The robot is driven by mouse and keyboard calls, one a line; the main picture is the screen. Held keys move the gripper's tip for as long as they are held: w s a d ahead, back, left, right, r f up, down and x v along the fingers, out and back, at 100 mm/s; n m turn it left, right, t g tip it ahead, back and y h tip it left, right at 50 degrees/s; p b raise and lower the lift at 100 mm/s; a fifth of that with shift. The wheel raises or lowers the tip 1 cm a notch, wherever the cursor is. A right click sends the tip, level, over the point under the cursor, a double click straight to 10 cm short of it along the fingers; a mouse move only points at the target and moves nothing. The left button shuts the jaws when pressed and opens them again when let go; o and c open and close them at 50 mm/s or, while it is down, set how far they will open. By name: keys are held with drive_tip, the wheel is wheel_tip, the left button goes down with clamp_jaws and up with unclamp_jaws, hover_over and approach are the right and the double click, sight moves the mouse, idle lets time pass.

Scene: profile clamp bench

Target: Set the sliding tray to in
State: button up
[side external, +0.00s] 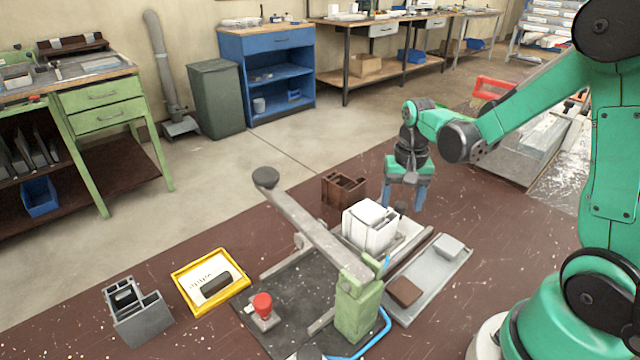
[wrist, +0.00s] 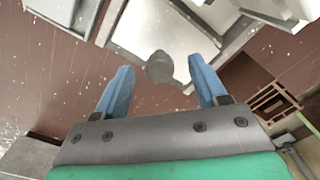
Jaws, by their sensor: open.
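The sliding tray (side external: 412,230) is a pale plate on the clamp base, with a white profile block (side external: 369,225) on it. Its dark round knob (side external: 401,207) is at the far end. In the wrist view the tray (wrist: 150,28) is at the top, and its knob (wrist: 160,67) sticks out toward me. My gripper (side external: 403,200) points down over the knob with its blue fingers apart. In the wrist view the knob is between the open fingertips (wrist: 160,72), with gaps on both sides. Whether the fingers reach knob height is unclear.
The clamp arm (side external: 315,228) slopes up over the base, left of the white block. A parts tray (side external: 438,272) lies to the right. A brown profile (side external: 343,189) stands behind. A red button (side external: 262,303), yellow-framed sign (side external: 188,291) and grey profile (side external: 140,318) are at front left.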

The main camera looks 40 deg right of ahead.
clamp_jaws()
drive_tip(key=shift+a, duration=0.1)
idle(1.4)
